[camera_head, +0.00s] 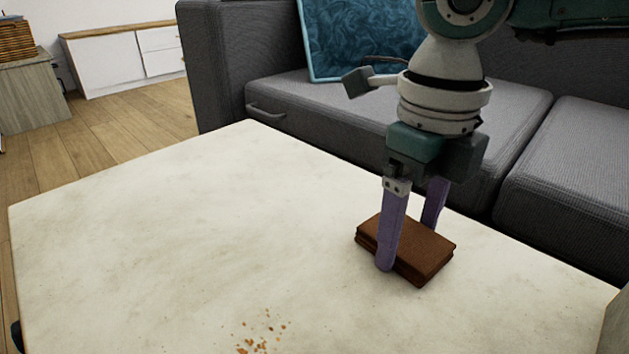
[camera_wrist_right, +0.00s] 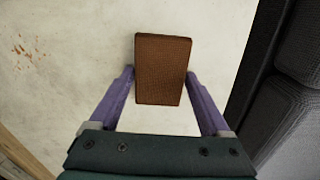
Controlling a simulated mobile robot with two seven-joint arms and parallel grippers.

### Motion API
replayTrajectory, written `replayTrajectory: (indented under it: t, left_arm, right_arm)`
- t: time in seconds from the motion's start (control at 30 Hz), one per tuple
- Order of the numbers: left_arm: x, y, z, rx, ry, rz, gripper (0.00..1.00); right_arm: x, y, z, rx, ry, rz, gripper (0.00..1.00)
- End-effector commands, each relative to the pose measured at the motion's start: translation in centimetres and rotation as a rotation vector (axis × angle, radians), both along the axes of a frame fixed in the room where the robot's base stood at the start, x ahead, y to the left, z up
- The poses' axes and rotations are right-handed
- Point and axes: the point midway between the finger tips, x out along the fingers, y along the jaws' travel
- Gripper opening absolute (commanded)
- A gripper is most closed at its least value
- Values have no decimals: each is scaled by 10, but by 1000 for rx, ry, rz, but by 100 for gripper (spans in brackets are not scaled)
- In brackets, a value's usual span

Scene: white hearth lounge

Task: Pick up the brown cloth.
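The brown cloth (camera_head: 425,249) is folded into a thick rectangle and lies flat on the white table (camera_head: 190,220), toward its right side. It also shows in the right wrist view (camera_wrist_right: 162,70). My right gripper (camera_head: 408,245) points down over the cloth, with one purple finger on the near side and the other on the far side. In the right wrist view the fingers (camera_wrist_right: 160,90) are apart, one to each side of the cloth, with a small gap visible. My left gripper is not in either view.
Orange-brown crumbs (camera_head: 259,332) lie on the table near the front. A grey sofa (camera_head: 300,105) with a blue cushion (camera_head: 350,40) stands along the table's far side. A white cabinet (camera_head: 115,60) is at the back left. The left part of the table is clear.

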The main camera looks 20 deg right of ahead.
Motion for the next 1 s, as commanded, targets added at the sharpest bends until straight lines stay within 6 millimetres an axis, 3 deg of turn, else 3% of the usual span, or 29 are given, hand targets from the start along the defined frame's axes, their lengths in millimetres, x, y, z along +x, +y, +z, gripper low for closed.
replayTrajectory:
  t: [0.07,0.4,0.67,0.83,1.0]
  left_arm:
    - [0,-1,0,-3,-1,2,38]
    - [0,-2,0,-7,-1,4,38]
    - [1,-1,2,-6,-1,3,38]
    - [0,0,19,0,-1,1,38]
    - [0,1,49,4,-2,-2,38]
  right_arm:
    - [0,0,0,0,1,0,62]
    - [0,0,0,0,1,0,24]
    - [0,0,3,0,0,0,23]
    - [0,0,29,0,-2,0,23]
    - [0,0,79,1,-3,1,23]
